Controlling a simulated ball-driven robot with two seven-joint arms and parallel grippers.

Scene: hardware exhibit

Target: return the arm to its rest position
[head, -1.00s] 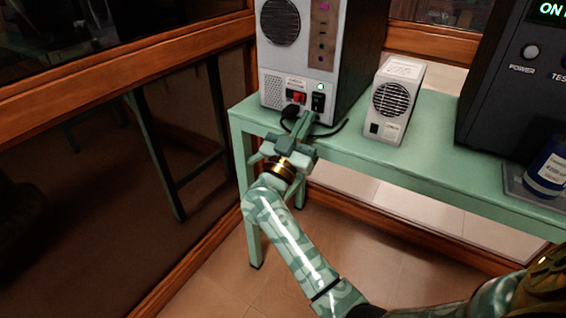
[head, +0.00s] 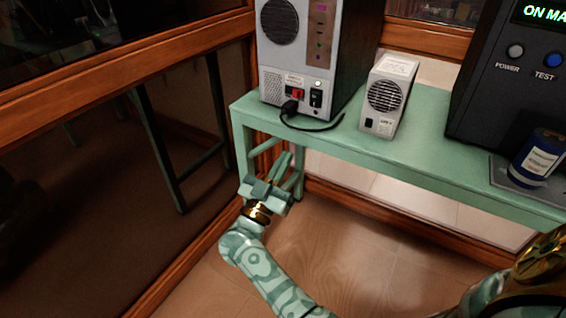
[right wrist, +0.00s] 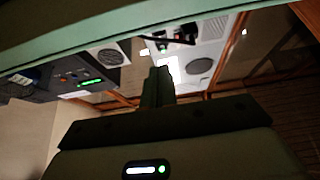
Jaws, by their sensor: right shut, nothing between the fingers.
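My right gripper (head: 284,160) is shut and empty. In the head view it points up, in front of and below the front edge of the green table (head: 430,172). It touches nothing that I can see. The right wrist view shows its closed fingers (right wrist: 158,75) with the table edge (right wrist: 130,30) across the top. My right arm (head: 262,268) reaches in from the lower right, over the floor. My left gripper is not in view.
A grey tower unit (head: 285,55) stands on the table, with a red switch, a black switch and a black plug (head: 288,108) with its cord. A small white fan box (head: 386,97), a dark tester (head: 515,110) and a blue can (head: 537,158) stand to the right. Open floor (head: 370,270) lies in front.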

